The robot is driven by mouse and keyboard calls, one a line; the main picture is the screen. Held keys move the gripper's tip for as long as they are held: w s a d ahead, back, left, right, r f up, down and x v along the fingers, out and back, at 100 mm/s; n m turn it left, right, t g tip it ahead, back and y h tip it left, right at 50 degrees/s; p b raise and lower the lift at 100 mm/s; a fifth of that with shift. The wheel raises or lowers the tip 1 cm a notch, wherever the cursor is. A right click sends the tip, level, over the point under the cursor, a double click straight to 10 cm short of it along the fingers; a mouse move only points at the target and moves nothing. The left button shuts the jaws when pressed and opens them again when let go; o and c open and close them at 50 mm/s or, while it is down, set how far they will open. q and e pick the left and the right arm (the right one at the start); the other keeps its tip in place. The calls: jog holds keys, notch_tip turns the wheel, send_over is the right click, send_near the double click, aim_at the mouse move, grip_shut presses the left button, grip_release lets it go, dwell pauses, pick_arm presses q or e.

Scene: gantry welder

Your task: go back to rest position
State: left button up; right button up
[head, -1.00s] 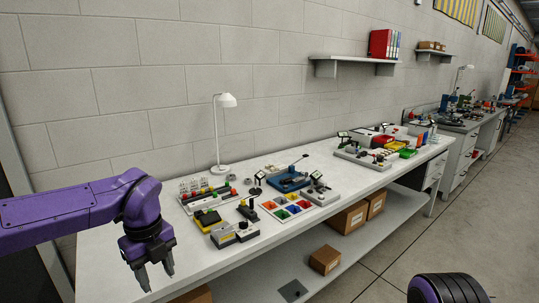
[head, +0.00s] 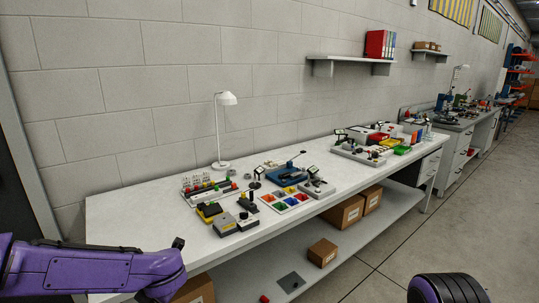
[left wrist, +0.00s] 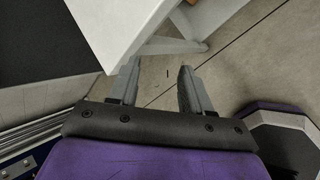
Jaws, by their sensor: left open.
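My left arm (head: 95,271), purple, comes in at the lower left of the head view, low in front of the workbench (head: 130,225). Its gripper is out of that view. In the left wrist view my left gripper (left wrist: 158,66) is open and empty, with its two grey fingers apart over the floor. The workbench's white corner (left wrist: 110,30) lies beyond the left finger there. My right gripper is in neither view.
Boxes (head: 322,253) stand on the lower shelf. Open floor (head: 400,240) lies to the right.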

pick_arm(q)
jog(key=s+d+f+m+t+h, duration=0.1)
jog(key=s+f+m, duration=0.6)
jog(key=f+m, duration=0.25)
jog(key=s+d+f+m+t+h, duration=0.1)
jog(key=s+f+m, duration=0.5)
jog(key=f+m, duration=0.35)
jog(key=s+a+f+m+g, duration=0.1)
jog(key=s+f+m+g, duration=0.1)
jog(key=s, duration=0.7)
jog(key=s+a+f+m+g, duration=0.2)
jog(key=s+f+m, duration=0.2)
jog(key=s, duration=0.6)
jog(key=shift+a+f, duration=0.2)
jog(key=shift+f, duration=0.75)
jog(key=shift+s, duration=0.1)
